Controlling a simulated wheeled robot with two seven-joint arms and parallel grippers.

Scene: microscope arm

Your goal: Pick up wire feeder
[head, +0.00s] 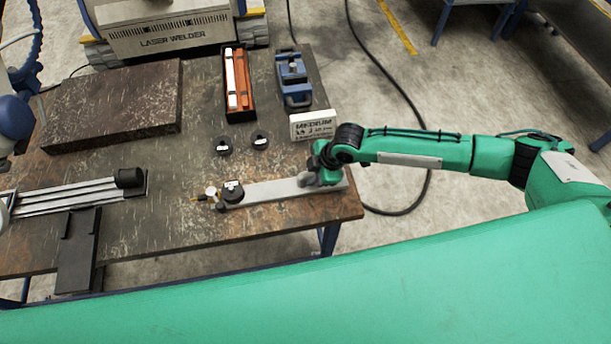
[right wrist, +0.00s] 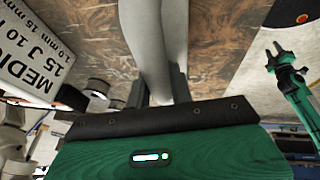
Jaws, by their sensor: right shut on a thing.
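A long flat grey bar (head: 268,191) lies on the brown workbench near its front right edge, with a black round part and a small pale dial at its left end. I take it to be the wire feeder, though I cannot be sure. My right gripper (head: 312,180) is at the bar's right end. In the right wrist view the two dark fingers (right wrist: 157,88) are shut on a smooth pale grey upright part (right wrist: 148,40) of it. My left gripper is not seen in the head view; a green arm with a small dark end (right wrist: 283,60) in the right wrist view may be it.
A white MEDIUM sign (head: 313,124) stands just behind my gripper. Two black discs (head: 223,147), a box with orange parts (head: 239,90) and a blue device (head: 292,78) are farther back. A slatted metal fixture (head: 75,197) lies at left. Bare bench lies between.

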